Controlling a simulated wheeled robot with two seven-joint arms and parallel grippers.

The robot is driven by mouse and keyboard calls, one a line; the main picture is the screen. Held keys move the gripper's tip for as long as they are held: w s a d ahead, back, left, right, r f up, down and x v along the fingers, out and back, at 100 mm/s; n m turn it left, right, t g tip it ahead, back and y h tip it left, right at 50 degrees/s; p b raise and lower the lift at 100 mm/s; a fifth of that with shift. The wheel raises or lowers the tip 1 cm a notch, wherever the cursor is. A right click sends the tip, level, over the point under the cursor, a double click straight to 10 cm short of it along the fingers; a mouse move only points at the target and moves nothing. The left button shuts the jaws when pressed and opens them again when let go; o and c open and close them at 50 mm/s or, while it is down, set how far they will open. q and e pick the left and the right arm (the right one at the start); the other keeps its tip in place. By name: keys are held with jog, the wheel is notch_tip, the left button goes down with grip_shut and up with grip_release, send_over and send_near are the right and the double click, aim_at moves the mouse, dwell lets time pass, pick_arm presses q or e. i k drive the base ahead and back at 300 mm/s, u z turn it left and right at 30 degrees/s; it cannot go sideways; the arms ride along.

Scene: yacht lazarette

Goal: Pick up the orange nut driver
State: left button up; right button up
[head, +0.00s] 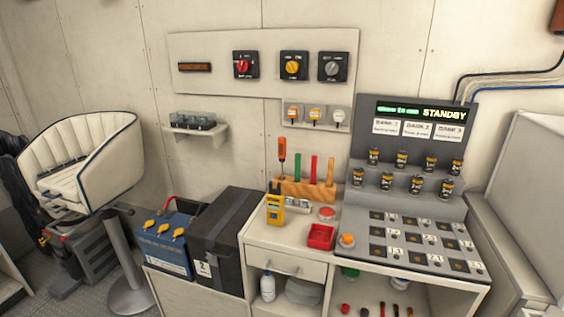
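A wooden rack (305,190) stands on the white counter against the wall and holds several upright tools. At its left end is a taller tool with an orange-red handle (282,149). At this size I cannot tell for sure which is the orange nut driver; the leftmost and rightmost both look orange. The rack hides the tools' lower ends. Neither of my grippers is in view.
A yellow meter (275,209) stands in front of the rack's left end. A red tray (320,237) and a red-topped round item (326,213) sit on the counter. A grey console (408,211) stands right; a black box (227,243) and blue battery (163,251) stand left.

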aim_at(281, 140)
jog(key=u, duration=0.55)
jog(key=k, duration=0.65)
jog(key=u, duration=0.5)
jog(key=i, duration=0.65)
jog(key=z, duration=1.1)
jog(key=i, duration=0.95)
jog(key=z, duration=1.05)
